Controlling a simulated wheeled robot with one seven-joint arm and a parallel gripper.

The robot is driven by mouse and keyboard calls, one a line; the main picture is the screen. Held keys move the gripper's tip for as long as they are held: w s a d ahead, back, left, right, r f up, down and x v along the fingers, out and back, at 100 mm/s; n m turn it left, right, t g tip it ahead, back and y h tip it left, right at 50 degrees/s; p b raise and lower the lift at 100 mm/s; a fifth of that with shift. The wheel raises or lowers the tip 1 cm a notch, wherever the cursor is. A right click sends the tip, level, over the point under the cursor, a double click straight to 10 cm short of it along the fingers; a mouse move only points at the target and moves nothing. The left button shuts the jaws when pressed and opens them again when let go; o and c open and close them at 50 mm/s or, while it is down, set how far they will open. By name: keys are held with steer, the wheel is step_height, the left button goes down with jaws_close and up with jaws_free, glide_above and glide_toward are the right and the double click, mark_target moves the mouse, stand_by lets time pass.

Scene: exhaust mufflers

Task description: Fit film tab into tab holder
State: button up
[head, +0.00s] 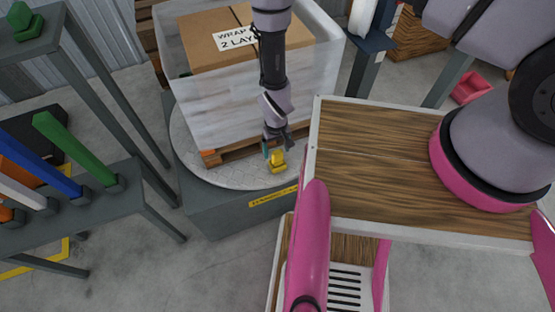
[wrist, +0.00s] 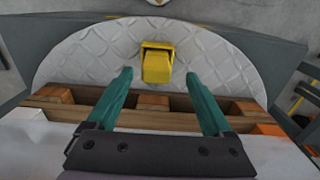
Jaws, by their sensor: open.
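A small yellow piece (head: 278,162) sits on the ridged turntable near its front edge. In the wrist view, it shows as a yellow block (wrist: 157,68) in front of a yellow bracket (wrist: 158,44) with a dark gap at the top. I cannot tell whether the block is the film tab and the bracket its holder, or whether they are joined. My gripper (head: 273,148) points down just behind and left of the yellow piece. In the wrist view its teal fingers (wrist: 158,76) are apart and empty, with the block just beyond and between the tips.
A film-wrapped carton (head: 228,42) on a wooden pallet (head: 236,150) stands on the turntable (head: 215,172), close to my gripper. A rack with coloured bars (head: 100,205) stands at left. A wood-topped surface (head: 375,165) is at right. Bare turntable surrounds the yellow piece.

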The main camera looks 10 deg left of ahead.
mark_target(278, 160)
steer(key=f, duration=0.5)
steer(key=shift+w+d+f, duration=0.1)
steer(key=shift+w+d, duration=0.05)
steer(key=shift+w, duration=0.15)
jaws_close()
